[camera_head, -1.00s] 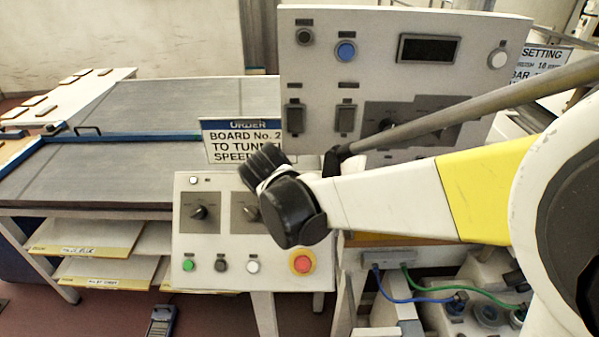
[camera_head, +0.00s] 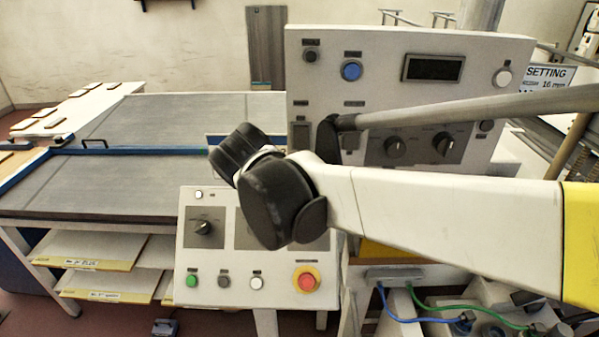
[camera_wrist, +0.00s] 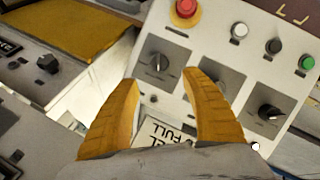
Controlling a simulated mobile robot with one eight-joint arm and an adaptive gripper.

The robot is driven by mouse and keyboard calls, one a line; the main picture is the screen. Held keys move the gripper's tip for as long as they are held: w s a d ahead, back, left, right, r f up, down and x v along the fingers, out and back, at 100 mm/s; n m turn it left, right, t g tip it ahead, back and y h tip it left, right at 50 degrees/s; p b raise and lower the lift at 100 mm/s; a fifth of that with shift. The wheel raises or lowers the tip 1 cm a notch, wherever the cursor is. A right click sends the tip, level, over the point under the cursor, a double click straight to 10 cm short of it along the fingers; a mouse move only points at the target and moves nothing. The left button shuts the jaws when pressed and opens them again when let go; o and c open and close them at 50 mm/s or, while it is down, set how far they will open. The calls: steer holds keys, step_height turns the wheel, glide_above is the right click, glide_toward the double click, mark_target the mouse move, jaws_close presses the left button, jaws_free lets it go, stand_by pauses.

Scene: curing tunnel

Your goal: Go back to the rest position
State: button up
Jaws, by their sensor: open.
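My gripper (camera_wrist: 163,90) shows in the wrist view as two yellow-orange fingers spread apart, with nothing between them. Beyond the fingers is the lower control panel (camera_wrist: 188,58), with a red button, several small buttons and rotary knobs. In the head view my arm reaches in from the right, and its dark wrist end hangs in front of the panels. The gripper's fingers are hidden there behind the wrist. The lower control panel (camera_head: 215,262) stands below and behind the wrist, partly covered by it.
An upright panel (camera_head: 385,90) with a display and knobs stands behind my arm. The conveyor table (camera_head: 110,185) is at the left, with shelves below. A red stop button (camera_head: 307,279) is on the lower panel. Blue and green cables (camera_head: 425,313) run at lower right.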

steer(key=shift+v, duration=0.85)
steer(key=shift+d, duration=0.1)
steer(key=s+d+f+m+y+b, duration=0.1)
steer(key=s+d+f, duration=0.2)
steer(key=d, duration=0.3)
steer(key=s+d+f+m+t+y+b, duration=0.1)
steer(key=s+d+f+m+b, duration=0.1)
steer(key=s+d, duration=0.3)
steer(key=s+d+f+m+y+b, duration=0.1)
steer(key=s+d+f, duration=0.3)
steer(key=d, duration=0.4)
steer(key=shift+s+f+m+t+b, duration=0.2)
steer(key=shift+s+m+t+b, duration=0.1)
steer(key=shift+m+b, duration=0.3)
